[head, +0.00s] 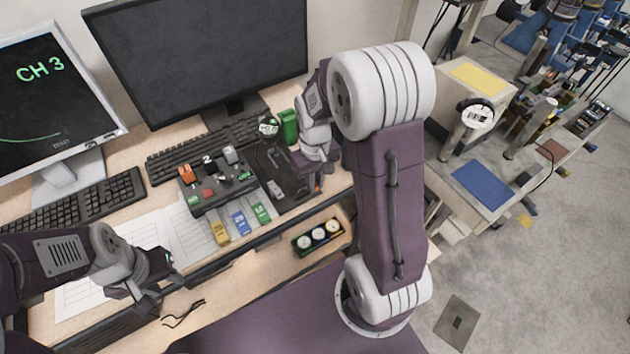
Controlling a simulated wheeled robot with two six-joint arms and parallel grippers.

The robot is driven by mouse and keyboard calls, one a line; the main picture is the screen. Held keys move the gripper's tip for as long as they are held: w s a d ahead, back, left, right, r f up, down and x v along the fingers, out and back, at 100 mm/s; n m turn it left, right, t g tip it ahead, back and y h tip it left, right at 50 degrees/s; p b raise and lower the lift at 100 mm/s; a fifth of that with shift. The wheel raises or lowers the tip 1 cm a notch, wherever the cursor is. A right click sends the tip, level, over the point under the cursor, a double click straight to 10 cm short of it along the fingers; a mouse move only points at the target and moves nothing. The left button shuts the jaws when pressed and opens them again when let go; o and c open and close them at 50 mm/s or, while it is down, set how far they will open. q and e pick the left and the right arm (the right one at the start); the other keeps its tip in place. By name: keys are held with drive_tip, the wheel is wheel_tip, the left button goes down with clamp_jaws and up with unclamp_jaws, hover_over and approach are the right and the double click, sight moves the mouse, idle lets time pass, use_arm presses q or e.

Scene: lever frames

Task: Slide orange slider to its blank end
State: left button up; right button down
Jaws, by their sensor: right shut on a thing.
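My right gripper (318,178) reaches down at the right end of a dark panel (290,190) on the desk. It is shut on what looks like the orange slider (318,188), of which only a small orange patch shows at the fingertips. The arm and wrist hide most of the slider and its track, so its ends cannot be read. My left gripper (160,268) hangs over the papers at the front left, apart from the panels; its finger gap is too small to tell.
A control box (215,190) with red, grey, black and orange controls stands left of the panel. A green block (289,126) stands behind. Yellow, blue and green tags (240,222) lie in front. A gauge tray (320,237) sits below. Keyboards and monitors (205,55) fill the back.

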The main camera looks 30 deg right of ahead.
sight(297, 200)
drive_tip(key=a, duration=0.2)
drive_tip(key=a+p, duration=0.1)
drive_tip(key=a, duration=0.2)
drive_tip(key=shift+s+a+r, duration=0.1)
drive_tip(key=shift+s+a, duration=0.1)
drive_tip(key=shift+a, duration=0.15)
drive_tip(key=shift+d, duration=0.15)
drive_tip(key=c, duration=1.4)
unclamp_jaws()
drive_tip(key=shift+a, duration=0.2)
